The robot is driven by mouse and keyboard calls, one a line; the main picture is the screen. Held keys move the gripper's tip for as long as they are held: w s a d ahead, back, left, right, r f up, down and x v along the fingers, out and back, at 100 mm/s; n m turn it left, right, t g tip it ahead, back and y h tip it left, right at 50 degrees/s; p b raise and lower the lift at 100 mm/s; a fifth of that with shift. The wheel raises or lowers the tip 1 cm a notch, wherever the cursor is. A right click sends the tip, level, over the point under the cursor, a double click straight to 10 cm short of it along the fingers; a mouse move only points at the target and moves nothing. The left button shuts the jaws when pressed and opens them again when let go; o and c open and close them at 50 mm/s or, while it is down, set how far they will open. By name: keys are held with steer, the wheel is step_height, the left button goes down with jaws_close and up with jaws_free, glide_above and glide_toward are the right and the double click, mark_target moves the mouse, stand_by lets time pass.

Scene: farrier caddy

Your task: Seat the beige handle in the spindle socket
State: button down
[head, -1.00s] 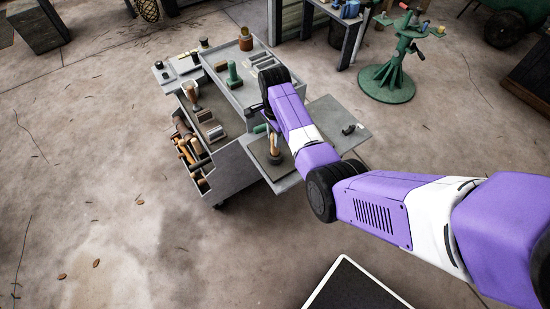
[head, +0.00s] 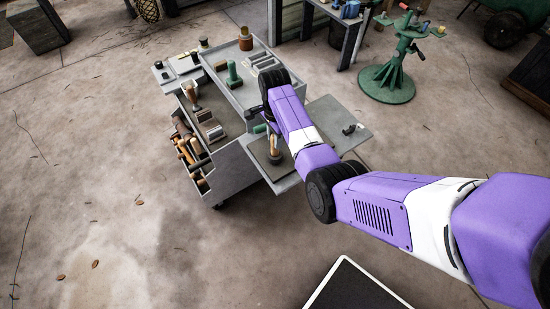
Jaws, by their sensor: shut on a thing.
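The beige handle (head: 273,144) shows small and upright at the left edge of my arm, over the grey side shelf of the caddy. A dark round base (head: 275,158) stands directly below it on the shelf; it looks like the spindle socket. I cannot tell whether the handle is inside it or just above it. My gripper (head: 269,126) points down from the black wrist and is shut on the upper part of the handle. The fingers are small and partly hidden by my arm.
The grey caddy (head: 232,172) holds several wooden-handled tools in its left bin. A green upright piece (head: 234,74) and an orange-brown jar (head: 246,42) stand on its top tray. A small black item (head: 349,130) lies on the right shelf. A green stand (head: 388,82) is farther back.

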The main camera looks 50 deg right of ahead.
steer(key=shift+f, duration=0.3)
stand_by(0.5)
steer(key=c, duration=1)
jaws_free()
step_height(320, 180, up, 8)
steer(key=shift+f+b, duration=0.1)
steer(key=shift+b, duration=0.2)
steer(key=shift+r+p, duration=2.2)
steer(key=shift+p, duration=0.2)
